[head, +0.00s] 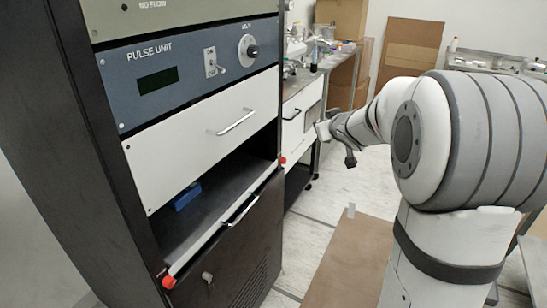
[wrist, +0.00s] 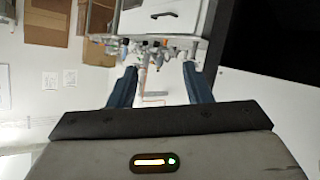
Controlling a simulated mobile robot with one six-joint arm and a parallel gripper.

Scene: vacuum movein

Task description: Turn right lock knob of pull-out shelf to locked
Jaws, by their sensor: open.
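The pull-out shelf (head: 235,185) is a dark tray low in the black rack, with a pale front edge and a bar handle (head: 240,211). Its right lock knob (head: 283,160) is a small red knob at the far right end of the front edge. Its turn angle is too small to read. A matching red left knob (head: 169,282) is at the near end. My gripper (head: 342,140) is in the air to the right of the right knob, apart from it. In the wrist view my gripper (wrist: 160,88) has its two blue fingers spread, with nothing between them. The knobs are not in that view.
A blue block (head: 187,196) lies on the shelf. A white drawer (head: 205,135) and the pulse unit (head: 158,82) are above it. A cluttered bench (head: 335,72) stands behind the rack. A brown board (head: 350,260) lies at the rack's right. Open floor shows between.

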